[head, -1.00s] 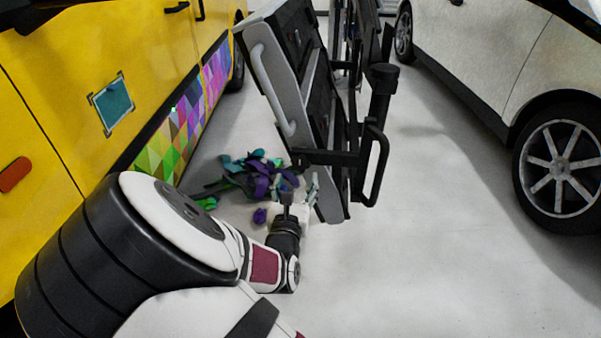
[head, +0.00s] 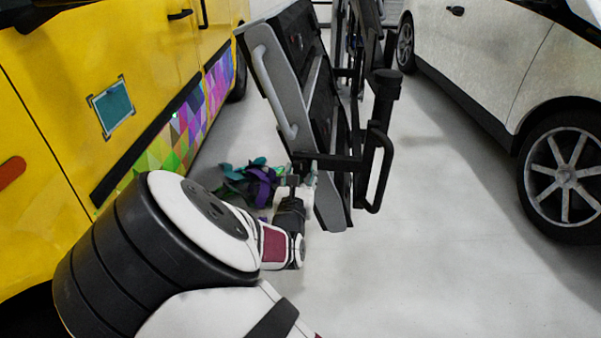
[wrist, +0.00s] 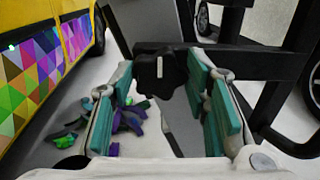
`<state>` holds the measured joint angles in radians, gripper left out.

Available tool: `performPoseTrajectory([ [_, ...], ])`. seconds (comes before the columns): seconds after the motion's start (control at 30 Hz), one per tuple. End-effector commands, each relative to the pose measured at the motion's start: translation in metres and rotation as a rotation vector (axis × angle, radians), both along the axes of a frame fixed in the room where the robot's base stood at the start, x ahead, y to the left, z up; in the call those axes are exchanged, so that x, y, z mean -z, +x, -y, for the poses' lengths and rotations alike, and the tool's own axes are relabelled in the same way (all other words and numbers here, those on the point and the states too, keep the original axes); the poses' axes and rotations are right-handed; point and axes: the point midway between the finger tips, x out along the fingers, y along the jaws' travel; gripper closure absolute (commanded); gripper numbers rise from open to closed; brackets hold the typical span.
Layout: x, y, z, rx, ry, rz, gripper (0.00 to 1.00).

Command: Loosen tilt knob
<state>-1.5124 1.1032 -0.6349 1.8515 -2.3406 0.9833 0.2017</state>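The tilt knob (wrist: 160,74) is a black lobed knob with a small white mark, seen in the wrist view. It sits on the black frame bar (wrist: 235,62) of the tilted panel equipment. My gripper (wrist: 167,88) is open, with one teal-padded finger to the left of the knob and one to the right. Gaps show between the knob and both pads. In the head view my gripper (head: 300,180) is at the lower left of the equipment (head: 322,110), beside its black bar. The knob cannot be made out clearly there.
A yellow van (head: 75,100) with a coloured triangle pattern stands on the left. A white car (head: 500,70) stands on the right. Purple, teal and green scraps (head: 250,183) lie on the floor behind my gripper. Grey floor is clear right of the equipment.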

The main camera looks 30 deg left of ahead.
Motion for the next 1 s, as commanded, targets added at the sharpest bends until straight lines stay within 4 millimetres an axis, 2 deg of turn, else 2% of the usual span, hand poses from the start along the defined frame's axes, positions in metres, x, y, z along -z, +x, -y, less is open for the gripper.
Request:
performPoseTrajectory([
  [0.27,-0.0007,-0.0002,-0.0002,0.000,-0.016,0.007,0.85],
  [0.47,-0.0021,-0.0003,-0.0002,0.000,-0.089,0.036,0.85],
  [1.0,-0.0019,-0.0027,-0.0031,-0.002,-0.520,0.225,0.85],
])
